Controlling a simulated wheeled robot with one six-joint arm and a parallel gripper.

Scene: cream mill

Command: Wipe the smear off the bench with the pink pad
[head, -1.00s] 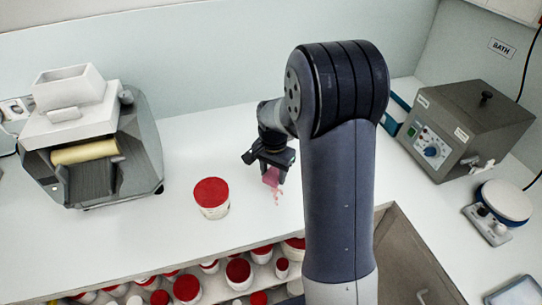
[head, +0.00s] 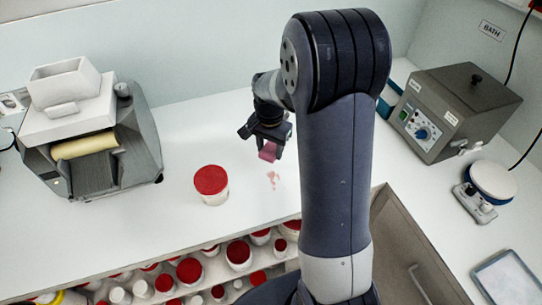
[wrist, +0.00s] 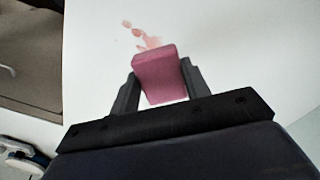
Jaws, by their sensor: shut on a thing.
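The pink pad (head: 268,152) is held between the fingers of my gripper (head: 265,140), over the white bench (head: 190,130). In the wrist view the pad (wrist: 159,72) sits between the two dark fingers of my gripper (wrist: 160,88). The smear (head: 272,178) is a small patch of pale pink-red spots on the bench, just in front of the pad in the head view. In the wrist view the smear (wrist: 140,34) lies just beyond the pad, which may hide part of it. I cannot tell whether the pad touches the bench.
A red-lidded white tub (head: 211,185) stands left of the smear. A grey mill (head: 88,140) with a cream roller stands further left. A grey bath box (head: 455,112), a round-topped device (head: 491,182) and a tray (head: 506,278) are at right. Lidded jars (head: 190,270) fill the shelf below.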

